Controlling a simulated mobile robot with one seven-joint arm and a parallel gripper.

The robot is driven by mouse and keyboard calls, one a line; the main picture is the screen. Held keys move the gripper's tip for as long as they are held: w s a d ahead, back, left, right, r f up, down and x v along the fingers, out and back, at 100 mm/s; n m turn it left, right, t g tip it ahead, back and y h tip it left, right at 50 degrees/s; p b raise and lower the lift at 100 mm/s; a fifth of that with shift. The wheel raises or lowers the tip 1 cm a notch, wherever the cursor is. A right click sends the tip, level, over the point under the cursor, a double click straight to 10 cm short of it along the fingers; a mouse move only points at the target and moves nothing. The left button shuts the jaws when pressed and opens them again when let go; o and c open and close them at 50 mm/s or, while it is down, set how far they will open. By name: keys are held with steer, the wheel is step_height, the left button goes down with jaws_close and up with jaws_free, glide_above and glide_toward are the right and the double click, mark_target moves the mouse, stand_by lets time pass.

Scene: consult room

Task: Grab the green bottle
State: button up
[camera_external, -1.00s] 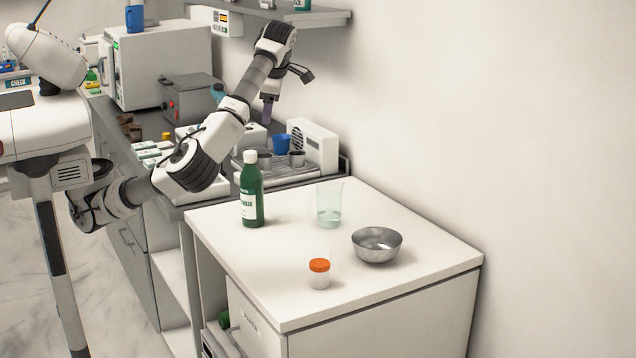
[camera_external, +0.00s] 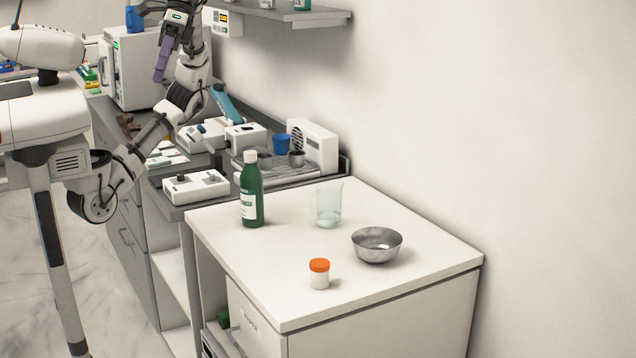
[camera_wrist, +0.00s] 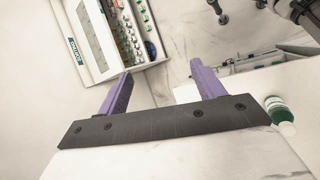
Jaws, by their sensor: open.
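The green bottle (camera_external: 251,193) has a white cap and white label and stands upright on the white cabinet top (camera_external: 290,235), near its back left corner. My gripper (camera_external: 161,72) is raised well to the left of the bottle and above it, over the grey counter, with its purple fingers pointing down. In the wrist view my gripper (camera_wrist: 160,82) has its two purple fingers spread apart with nothing between them. A green and white thing (camera_wrist: 279,112), perhaps the bottle, shows at the right edge of the wrist view.
A clear beaker (camera_external: 329,204), a steel bowl (camera_external: 376,245) and an orange-lidded jar (camera_external: 319,273) stand on the cabinet top right of the bottle. A blue cup (camera_external: 281,145) and white devices crowd the grey counter behind. A shelf (camera_external: 285,14) hangs above.

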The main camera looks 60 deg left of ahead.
steer(key=w+f+n+t, duration=0.3)
steer(key=w+f+n, duration=0.35)
steer(key=w, duration=0.55)
steer(key=n+t+y, duration=0.3)
steer(key=n+y, duration=0.2)
steer(key=n, duration=0.2)
glide_above(250, 152)
step_height(250, 152, down, 11)
step_height(250, 152, down, 8)
steer(key=shift+a+r+p, duration=0.1)
steer(key=shift+r+p, duration=0.1)
steer(key=shift+p, duration=0.35)
steer(key=shift+f+p, duration=0.85)
steer(key=shift+f, duration=2.2)
jaws_close()
